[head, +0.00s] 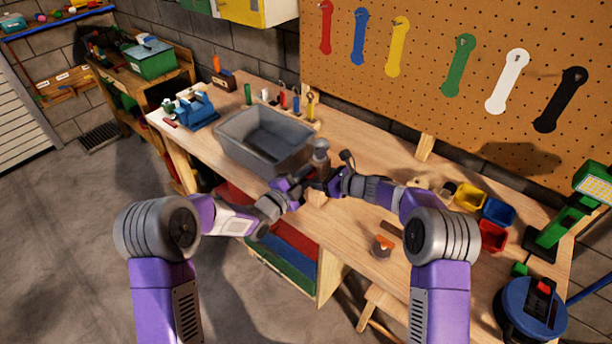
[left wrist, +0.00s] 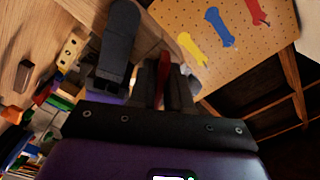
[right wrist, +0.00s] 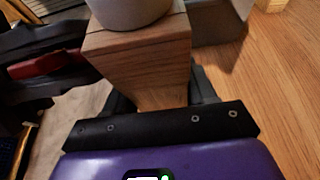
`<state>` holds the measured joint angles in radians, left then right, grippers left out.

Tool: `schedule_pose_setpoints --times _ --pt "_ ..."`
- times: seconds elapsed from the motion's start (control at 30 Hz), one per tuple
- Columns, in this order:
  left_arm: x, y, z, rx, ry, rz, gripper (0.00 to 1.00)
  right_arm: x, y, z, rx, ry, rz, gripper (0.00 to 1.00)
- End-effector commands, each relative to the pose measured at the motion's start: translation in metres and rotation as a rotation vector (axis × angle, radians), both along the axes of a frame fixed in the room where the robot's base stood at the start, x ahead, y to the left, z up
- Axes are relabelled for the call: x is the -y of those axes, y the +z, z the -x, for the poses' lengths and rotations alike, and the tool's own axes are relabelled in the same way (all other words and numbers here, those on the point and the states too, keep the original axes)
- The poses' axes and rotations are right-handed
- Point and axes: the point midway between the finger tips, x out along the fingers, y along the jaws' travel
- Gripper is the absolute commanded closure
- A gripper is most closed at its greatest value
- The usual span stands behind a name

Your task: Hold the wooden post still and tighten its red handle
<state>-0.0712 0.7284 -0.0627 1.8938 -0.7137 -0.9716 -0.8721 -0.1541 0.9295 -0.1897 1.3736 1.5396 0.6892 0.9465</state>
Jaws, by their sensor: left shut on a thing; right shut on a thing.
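The wooden post (right wrist: 150,65) stands on the bench with a round grey part (right wrist: 125,8) on top, seen close in the right wrist view. In the head view the post (head: 317,196) is small and partly hidden between my grippers. My right gripper (head: 336,184) is shut on the post from the right. My left gripper (head: 298,182) is beside the post on its left, shut on the red handle. The handle (left wrist: 163,72) shows as a red strip between dark fingers in the left wrist view, and also at the left of the right wrist view (right wrist: 48,65).
Small yellow, blue and red bins (head: 492,236) and an orange-and-grey item (head: 382,247) lie to the right. Wrenches hang on the pegboard (head: 430,85) behind. The bench front is mostly clear.

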Motion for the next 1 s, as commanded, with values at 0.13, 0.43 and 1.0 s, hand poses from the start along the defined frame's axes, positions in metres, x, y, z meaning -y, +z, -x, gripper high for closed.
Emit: schedule_pose_setpoints --times 0.13,0.43,1.0 --pt "-0.0006 -0.0006 -0.0001 0.033 0.002 -0.048 1.0 0.0009 0.0006 -0.0006 0.001 -0.002 0.0 0.86" --pt "-0.0012 -0.0008 -0.0003 0.06 0.002 -0.085 1.0 0.001 0.0006 -0.0006 0.001 -0.002 0.0 0.86" --pt "-0.0009 -0.0004 -0.0003 0.061 0.002 -0.086 0.65 0.0009 0.0006 -0.0005 0.002 -0.001 0.0 0.86"
